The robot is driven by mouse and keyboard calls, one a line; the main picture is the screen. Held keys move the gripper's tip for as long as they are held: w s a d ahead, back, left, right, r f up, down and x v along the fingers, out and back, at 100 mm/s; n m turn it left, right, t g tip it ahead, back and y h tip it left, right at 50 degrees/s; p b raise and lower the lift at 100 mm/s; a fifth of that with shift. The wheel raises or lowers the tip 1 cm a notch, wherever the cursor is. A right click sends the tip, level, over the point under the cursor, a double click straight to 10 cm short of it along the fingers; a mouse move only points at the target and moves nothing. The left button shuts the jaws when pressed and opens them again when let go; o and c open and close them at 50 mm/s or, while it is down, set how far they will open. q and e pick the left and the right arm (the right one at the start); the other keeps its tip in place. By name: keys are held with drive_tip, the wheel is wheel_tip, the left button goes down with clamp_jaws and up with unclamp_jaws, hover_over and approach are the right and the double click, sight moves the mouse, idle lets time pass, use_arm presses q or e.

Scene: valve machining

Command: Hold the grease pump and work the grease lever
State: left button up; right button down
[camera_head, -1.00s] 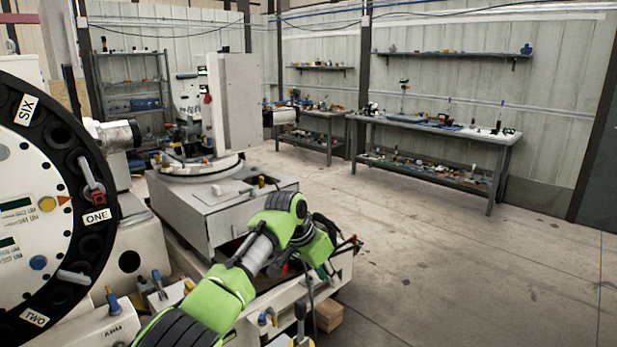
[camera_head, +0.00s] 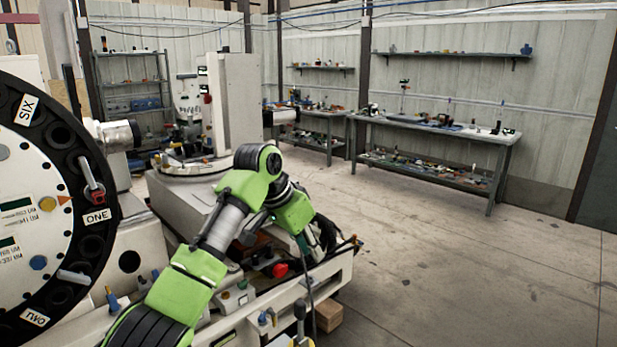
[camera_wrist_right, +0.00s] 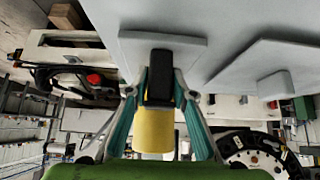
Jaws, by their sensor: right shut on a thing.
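My left gripper (camera_head: 326,234) shows in the head view at the end of the green arm, above the near machine's front edge. Its dark fingers are small and blurred against the machine, so I cannot tell whether they are open or shut. In the right wrist view, my right gripper (camera_wrist_right: 160,88) has its teal fingers closed around a yellow and black piece (camera_wrist_right: 155,131), which looks like the grease pump. A pale grey flat surface is right beyond the fingertips. I cannot make out the grease lever with certainty.
The machine's bed (camera_head: 330,274) lies under the left arm, with a red knob (camera_head: 280,270) on it. The large numbered disc (camera_head: 40,205) fills the left side. A wooden block (camera_head: 328,315) sits on the floor. A workbench (camera_head: 440,127) stands far back; the floor at right is clear.

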drive_tip(key=shift+w+r, duration=0.1)
drive_tip(key=shift+r, duration=0.1)
drive_tip(key=c, duration=1.8)
unclamp_jaws()
drive_tip(key=shift+o, duration=0.8)
drive_tip(key=shift+f, duration=0.1)
drive_tip(key=s+d+r+p, duration=0.2)
drive_tip(key=s+r+p, duration=0.1)
drive_tip(key=r, duration=0.5)
drive_tip(key=s+d+r+p, duration=0.2)
drive_tip(key=r+p, duration=0.3)
drive_tip(key=r, duration=0.4)
drive_tip(key=shift+s+d, duration=0.4)
drive_tip(key=shift+d, duration=0.3)
